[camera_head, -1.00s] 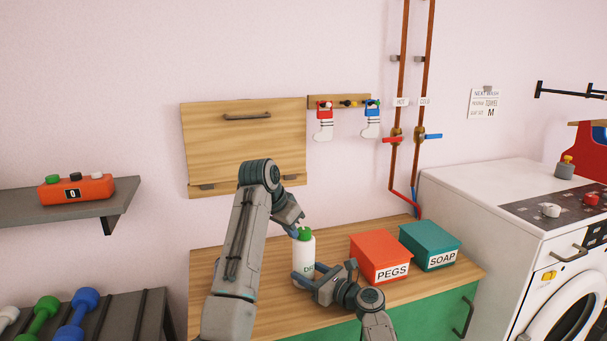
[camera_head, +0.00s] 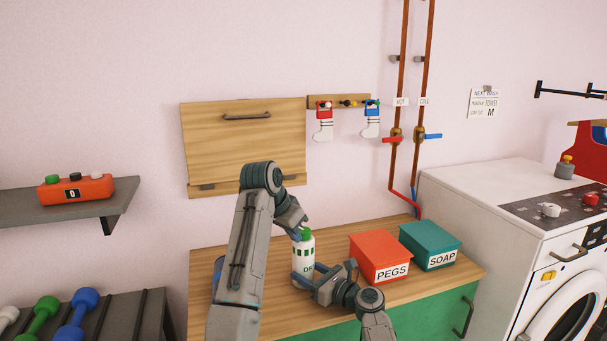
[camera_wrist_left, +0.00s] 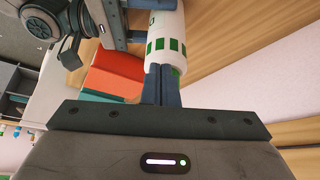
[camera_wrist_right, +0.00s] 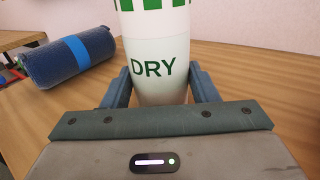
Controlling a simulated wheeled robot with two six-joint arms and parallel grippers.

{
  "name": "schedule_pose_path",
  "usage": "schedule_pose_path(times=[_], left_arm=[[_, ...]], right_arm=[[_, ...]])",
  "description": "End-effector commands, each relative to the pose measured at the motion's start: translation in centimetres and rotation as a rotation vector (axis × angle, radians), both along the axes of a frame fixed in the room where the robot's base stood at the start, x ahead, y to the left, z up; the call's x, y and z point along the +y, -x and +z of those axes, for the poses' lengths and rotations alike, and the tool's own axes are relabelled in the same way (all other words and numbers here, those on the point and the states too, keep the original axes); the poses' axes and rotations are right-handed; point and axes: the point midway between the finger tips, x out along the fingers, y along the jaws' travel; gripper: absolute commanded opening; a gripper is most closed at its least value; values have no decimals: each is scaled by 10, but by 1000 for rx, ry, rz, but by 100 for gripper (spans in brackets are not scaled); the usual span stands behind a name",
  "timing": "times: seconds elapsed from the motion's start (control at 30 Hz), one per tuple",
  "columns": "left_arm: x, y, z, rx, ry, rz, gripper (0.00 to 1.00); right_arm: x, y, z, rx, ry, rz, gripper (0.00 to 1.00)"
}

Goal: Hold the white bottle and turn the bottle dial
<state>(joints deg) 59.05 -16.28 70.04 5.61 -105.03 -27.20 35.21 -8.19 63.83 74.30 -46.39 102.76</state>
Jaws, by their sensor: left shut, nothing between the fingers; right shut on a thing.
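The white bottle (camera_head: 307,268) stands on the wooden counter with a green dial (camera_head: 305,235) on top. A band of green marks shows below the dial, and the right wrist view shows "DRY" lettering on the bottle (camera_wrist_right: 160,85). My right gripper (camera_head: 307,280) is shut on the lower body of the bottle. My left gripper (camera_head: 298,233) is at the dial, and its fingers (camera_wrist_left: 162,85) are together with nothing between them. In the left wrist view they overlap the dial, a green sliver of which (camera_wrist_left: 175,71) shows beside them. Whether they touch it I cannot tell.
A red PEGS box (camera_head: 380,257) and a teal SOAP box (camera_head: 430,245) stand to the right on the counter (camera_head: 450,277). A blue roll with a lighter band (camera_wrist_right: 68,56) lies to the left, mostly behind my left arm in the head view.

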Motion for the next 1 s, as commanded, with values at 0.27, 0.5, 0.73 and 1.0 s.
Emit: schedule_pose_path(times=[0.27,0.5,0.73,1.0], left_arm=[[1,-1,29,-2,-1,1,0],[1,0,54,0,-2,1,0],[1,0,60,0,-1,1,0],[1,0,60,0,-1,1,0]], right_arm=[[0,0,-1,2,-1,-1,17],[-1,0,-1,2,-1,-1,17],[-1,0,-1,2,-1,-2,17],[-1,0,0,2,-1,-2,63]])
